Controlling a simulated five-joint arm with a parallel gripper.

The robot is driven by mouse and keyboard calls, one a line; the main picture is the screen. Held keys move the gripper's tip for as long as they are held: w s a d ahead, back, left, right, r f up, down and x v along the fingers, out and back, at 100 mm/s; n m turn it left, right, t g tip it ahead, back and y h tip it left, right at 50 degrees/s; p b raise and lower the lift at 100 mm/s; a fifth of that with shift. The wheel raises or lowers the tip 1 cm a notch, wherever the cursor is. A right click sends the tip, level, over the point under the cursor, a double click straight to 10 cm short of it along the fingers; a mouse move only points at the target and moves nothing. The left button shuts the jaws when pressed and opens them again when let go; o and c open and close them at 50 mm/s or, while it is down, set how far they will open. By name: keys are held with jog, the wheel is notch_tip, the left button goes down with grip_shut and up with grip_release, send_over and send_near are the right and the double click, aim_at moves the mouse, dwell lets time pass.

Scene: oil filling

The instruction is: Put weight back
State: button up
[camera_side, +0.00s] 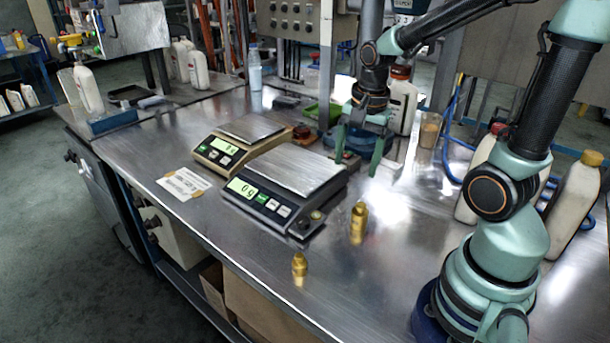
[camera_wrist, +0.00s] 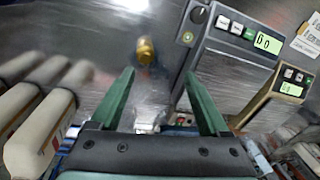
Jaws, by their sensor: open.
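Two brass weights stand upright on the steel bench in the side view: a larger one (camera_side: 359,222) right of the dark scale and a smaller one (camera_side: 299,264) nearer the front edge. One brass weight (camera_wrist: 146,51) shows in the wrist view, ahead of the fingertips and between their lines. My gripper (camera_side: 362,153) is open and empty, pointing down above the bench behind the larger weight; its two green fingers (camera_wrist: 158,78) also show in the wrist view. The dark scale (camera_side: 285,185) has a bare pan and its display appears to read 0 g.
A beige scale (camera_side: 240,142) with an empty pan stands behind the dark one. A paper label (camera_side: 184,184) lies left of the scales. Bottles (camera_side: 575,200) stand at the right, near my base. The front right of the bench is mostly clear.

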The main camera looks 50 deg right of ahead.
jog(key=s+a+r+n+t, duration=0.1)
jog(key=a+r+n+t, duration=0.3)
jog(key=a+r+n, duration=0.4)
jog(key=a+n, duration=0.1)
jog(key=n, duration=0.6)
jog(key=shift+s+r+n, duration=0.15)
jog(key=shift+s+n, duration=0.05)
jog(key=shift+n, duration=0.2)
